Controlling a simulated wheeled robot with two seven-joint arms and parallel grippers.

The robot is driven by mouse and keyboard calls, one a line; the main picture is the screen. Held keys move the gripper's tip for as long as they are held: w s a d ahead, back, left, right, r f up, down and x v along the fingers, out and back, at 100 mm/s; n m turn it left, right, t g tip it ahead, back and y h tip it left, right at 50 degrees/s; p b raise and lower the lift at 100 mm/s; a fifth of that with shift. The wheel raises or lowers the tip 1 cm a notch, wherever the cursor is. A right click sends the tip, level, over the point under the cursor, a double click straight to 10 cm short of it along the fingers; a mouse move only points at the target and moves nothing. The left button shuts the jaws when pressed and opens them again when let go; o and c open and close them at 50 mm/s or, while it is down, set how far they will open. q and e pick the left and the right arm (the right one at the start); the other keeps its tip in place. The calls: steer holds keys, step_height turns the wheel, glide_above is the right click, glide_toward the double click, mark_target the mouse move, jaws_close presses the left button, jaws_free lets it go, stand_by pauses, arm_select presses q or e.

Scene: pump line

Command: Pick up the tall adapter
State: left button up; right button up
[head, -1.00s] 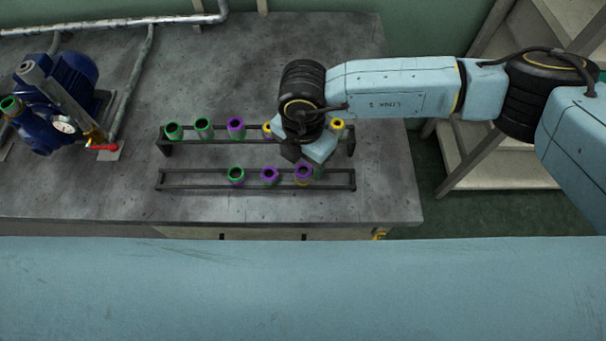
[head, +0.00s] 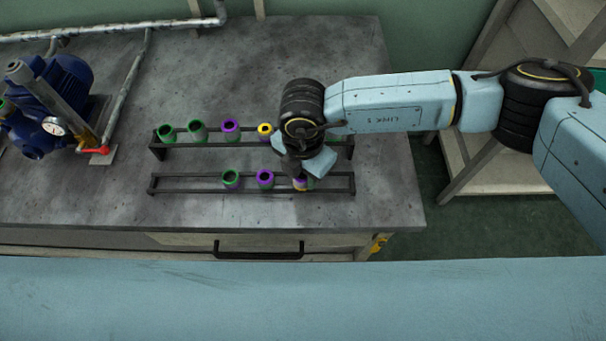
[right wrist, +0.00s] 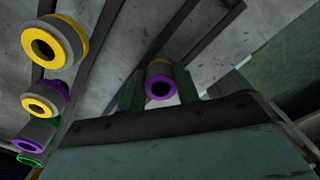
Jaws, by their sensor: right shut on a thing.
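My right gripper (head: 302,180) is over the right part of the front rack (head: 202,190). It is shut on a purple-rimmed adapter (head: 300,185), mostly hidden by the gripper in the head view. In the right wrist view this adapter (right wrist: 160,72) shows a purple ring, a dark bore and a grey body between the fingers. It appears still at the rack; I cannot tell whether it is lifted. A purple-topped adapter (head: 265,178) and a green one (head: 231,178) stand to its left. My left gripper is out of view.
The back rack (head: 200,143) holds green adapters (head: 198,130), a purple one (head: 231,127) and a yellow one (head: 265,130). Another yellow-ringed adapter (right wrist: 55,42) shows in the wrist view. A blue pump (head: 62,85) stands left. The tabletop behind the racks is clear.

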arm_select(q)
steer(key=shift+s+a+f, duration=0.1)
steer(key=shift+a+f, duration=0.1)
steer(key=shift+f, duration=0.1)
arm_select(e)
steer(key=shift+f, duration=0.2)
